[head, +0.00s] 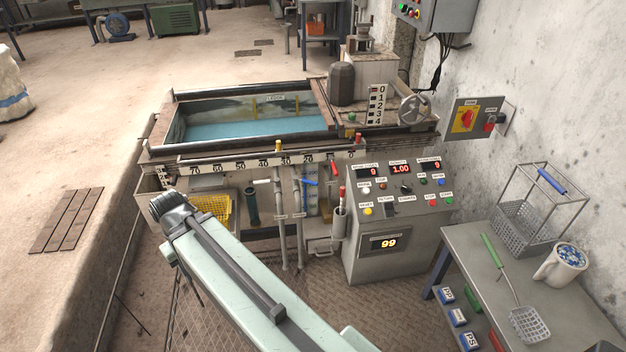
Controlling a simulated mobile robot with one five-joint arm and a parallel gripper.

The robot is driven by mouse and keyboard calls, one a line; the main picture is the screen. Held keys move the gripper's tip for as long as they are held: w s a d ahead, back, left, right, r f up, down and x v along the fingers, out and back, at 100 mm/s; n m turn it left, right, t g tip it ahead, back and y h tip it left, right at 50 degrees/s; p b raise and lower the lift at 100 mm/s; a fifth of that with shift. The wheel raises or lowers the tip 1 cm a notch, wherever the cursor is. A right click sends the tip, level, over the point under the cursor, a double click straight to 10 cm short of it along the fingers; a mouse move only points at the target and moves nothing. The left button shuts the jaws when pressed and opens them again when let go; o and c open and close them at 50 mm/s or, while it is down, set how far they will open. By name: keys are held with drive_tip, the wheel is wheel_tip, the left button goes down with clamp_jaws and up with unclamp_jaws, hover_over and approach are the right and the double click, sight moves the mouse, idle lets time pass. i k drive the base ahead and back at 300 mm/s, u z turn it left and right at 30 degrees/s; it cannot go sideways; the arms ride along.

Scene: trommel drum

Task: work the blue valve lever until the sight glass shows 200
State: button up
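The blue valve lever (310,183) is a small blue handle under the tank's front edge, among the grey pipes. It looks slightly tilted. The sight glass (312,204) appears as a narrow strip with blue in it and scale marks, just below and behind the lever. Its level is too small to read. My arm comes up from the bottom, and its dark end with my gripper (172,206) is at the left of the tank's front, well apart from the lever. The fingers cannot be made out.
A red lever (333,166) is close by the blue one. The tank (160,157) holds blue liquid. A control console (362,262) with a display reading 99 stands right of the pipes.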

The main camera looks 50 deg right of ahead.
sight(310, 182)
drive_tip(key=z, duration=0.05)
drive_tip(key=i, duration=0.95)
drive_tip(key=u, duration=0.05)
